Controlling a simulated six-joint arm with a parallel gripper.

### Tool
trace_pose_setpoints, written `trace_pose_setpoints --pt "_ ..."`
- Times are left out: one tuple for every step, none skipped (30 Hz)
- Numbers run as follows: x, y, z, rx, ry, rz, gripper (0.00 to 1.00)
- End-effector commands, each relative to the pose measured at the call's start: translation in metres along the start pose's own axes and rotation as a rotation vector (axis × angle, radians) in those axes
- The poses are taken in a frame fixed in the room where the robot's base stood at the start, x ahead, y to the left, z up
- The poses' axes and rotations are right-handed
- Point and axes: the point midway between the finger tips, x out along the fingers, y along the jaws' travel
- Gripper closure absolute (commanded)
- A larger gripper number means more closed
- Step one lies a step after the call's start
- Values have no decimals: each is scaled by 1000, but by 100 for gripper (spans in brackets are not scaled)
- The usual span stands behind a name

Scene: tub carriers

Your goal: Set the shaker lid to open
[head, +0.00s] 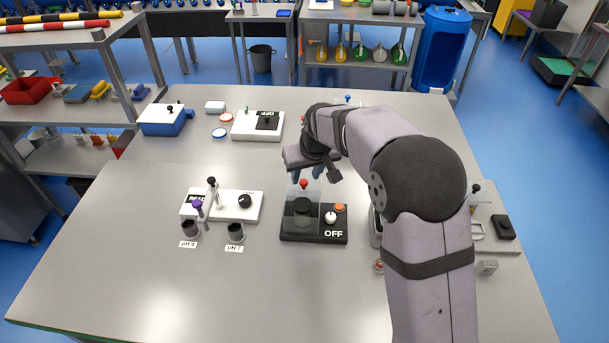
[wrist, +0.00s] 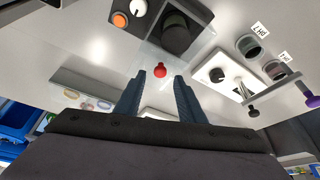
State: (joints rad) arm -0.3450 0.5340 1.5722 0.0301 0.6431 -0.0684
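The shaker (head: 315,236) is a black box marked OFF, with a white knob, an orange button and a dark round part. It shows upside down in the wrist view (wrist: 125,6). Its clear lid (head: 292,196) shows faintly around and behind the round part; I cannot tell its exact angle. A red ball handle (head: 303,184) sits at the lid's far edge and in the wrist view (wrist: 160,69). My gripper (wrist: 163,82) is open, its two blue-grey fingers apart on either side of the handle's line, not visibly touching it. In the head view the fingers are partly hidden behind the handle.
Left of the shaker is a white device (head: 225,208) with a black knob and a lever, with two dark cups (head: 236,233) in front. A white scale-like box (head: 258,126) and a blue box (head: 163,121) stand behind. The front table area is clear.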

Motion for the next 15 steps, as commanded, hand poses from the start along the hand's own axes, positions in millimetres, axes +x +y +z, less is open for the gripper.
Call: trace_pose_setpoints --pt "5 0 0 0 -4 0 64" --pt "9 0 0 0 -4 0 64" --pt "13 0 0 0 -4 0 64" --pt "16 0 0 0 -3 0 64" --pt "19 0 0 0 -3 0 64" --pt "22 0 0 0 -3 0 64" --pt "24 0 0 0 -3 0 64" --pt "26 0 0 0 -2 0 64" --pt "28 0 0 0 -2 0 64" --pt "30 0 0 0 -1 0 64" --pt "31 0 0 0 -1 0 64" --pt "32 0 0 0 0 0 64" --pt "32 0 0 0 0 0 64" --pt "32 0 0 0 0 0 64" --pt "33 0 0 0 1 0 64"
